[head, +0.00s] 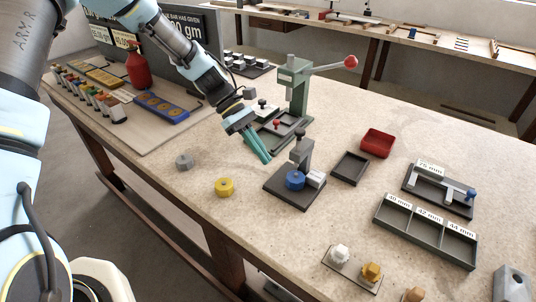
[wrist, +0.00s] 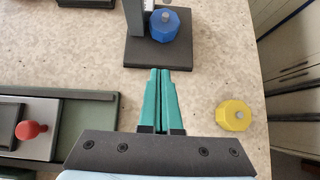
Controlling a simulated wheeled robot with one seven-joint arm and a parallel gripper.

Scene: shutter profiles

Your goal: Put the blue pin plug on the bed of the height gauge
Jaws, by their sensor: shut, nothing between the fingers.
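The blue pin plug (head: 295,180) sits on the dark bed of the height gauge (head: 283,190), beside the grey post. In the wrist view the blue plug (wrist: 165,25) shows as a faceted blue body with a grey pin on top, on the dark bed (wrist: 143,54). My gripper (head: 266,158) is shut and empty, behind and left of the gauge in the head view. In the wrist view its teal fingertips (wrist: 160,72) are together, just short of the bed's near edge, and apart from the plug.
A yellow plug (head: 225,187) and a grey plug (head: 184,161) stand on the table to the left. A green press with a red-knobbed lever (head: 299,85) stands behind my gripper. A dark tray (head: 350,168) and a red tray (head: 377,143) lie right of the gauge.

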